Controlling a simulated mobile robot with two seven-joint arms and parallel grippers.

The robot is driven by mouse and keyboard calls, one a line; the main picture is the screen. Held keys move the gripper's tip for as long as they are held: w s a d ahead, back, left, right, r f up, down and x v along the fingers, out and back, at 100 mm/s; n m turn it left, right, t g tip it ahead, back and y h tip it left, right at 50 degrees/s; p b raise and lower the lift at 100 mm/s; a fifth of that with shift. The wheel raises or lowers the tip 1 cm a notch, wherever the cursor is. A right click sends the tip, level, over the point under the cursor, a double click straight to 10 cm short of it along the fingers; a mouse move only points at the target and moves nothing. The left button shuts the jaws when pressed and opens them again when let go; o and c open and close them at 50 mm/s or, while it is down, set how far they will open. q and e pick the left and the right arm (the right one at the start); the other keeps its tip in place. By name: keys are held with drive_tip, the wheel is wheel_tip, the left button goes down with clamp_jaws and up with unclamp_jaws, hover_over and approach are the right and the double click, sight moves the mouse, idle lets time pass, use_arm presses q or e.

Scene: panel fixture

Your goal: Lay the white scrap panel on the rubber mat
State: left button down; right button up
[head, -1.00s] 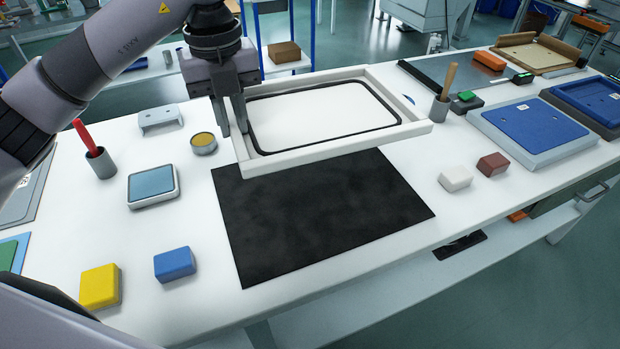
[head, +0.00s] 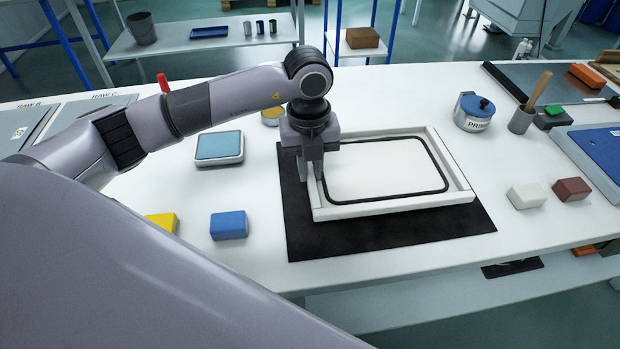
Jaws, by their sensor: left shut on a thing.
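The white scrap panel (head: 385,172), a white tray-like piece with a raised rim and a black seal line inside, lies flat over the black rubber mat (head: 390,235). The mat shows in front of it and at its left and right. The panel is level and rests on the mat or hangs very slightly above it; I cannot tell which. My left gripper (head: 312,183) is shut on the panel's left rim, one finger inside and one outside. My right gripper is not in view.
A blue block (head: 229,225) and a partly hidden yellow block (head: 162,222) stand left of the mat. A white block (head: 527,196) and a brown block (head: 572,189) stand at its right. A primer can (head: 474,112) and a tool cup (head: 522,118) stand behind right.

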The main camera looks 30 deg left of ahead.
use_arm(q)
wheel_tip(320, 180, down, 4)
drive_tip(key=shift+r, duration=0.1)
drive_tip(key=c, duration=1.1)
unclamp_jaws()
wheel_tip(320, 180, up, 12)
drive_tip(key=shift+s+a+r, duration=0.1)
drive_tip(key=shift+s, duration=0.1)
